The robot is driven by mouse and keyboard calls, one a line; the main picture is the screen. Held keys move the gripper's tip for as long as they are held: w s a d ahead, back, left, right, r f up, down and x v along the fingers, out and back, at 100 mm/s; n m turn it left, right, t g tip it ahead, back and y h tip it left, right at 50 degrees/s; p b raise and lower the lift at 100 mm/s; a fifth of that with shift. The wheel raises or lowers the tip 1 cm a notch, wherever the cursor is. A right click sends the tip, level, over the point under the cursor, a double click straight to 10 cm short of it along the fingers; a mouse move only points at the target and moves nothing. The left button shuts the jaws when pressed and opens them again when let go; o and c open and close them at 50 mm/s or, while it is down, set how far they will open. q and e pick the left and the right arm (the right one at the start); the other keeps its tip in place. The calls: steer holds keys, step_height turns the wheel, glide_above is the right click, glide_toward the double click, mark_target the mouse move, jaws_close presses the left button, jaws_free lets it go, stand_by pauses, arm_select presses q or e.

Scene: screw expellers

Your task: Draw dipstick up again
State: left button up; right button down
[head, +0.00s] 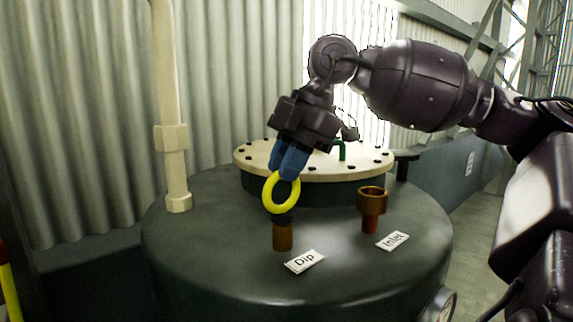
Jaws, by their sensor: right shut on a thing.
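The dipstick shows as a yellow ring handle (281,192) above the brown dip tube (282,236) on the dark green tank (215,250). A dark piece sits between ring and tube. A white label (305,261) reading "Dip" lies beside the tube. My right gripper (287,172) comes from above with blue fingers shut on the top of the yellow ring. The ring looks upright and close over the tube. Any rod below it is hidden. My left gripper is not in view.
A copper inlet fitting (371,203) with an "Inlet" label (392,241) stands right of the dip tube. Behind is a bolted cream lid (330,172) with a green handle. A cream pipe (172,110) rises at the left, before a corrugated wall (80,120).

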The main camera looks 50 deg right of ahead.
step_height(320, 180, up, 19)
steer(key=p, duration=0.7)
steer(key=shift+p, duration=0.3)
steer(key=shift+r, duration=0.1)
steer(key=c, duration=1.1)
jaws_free()
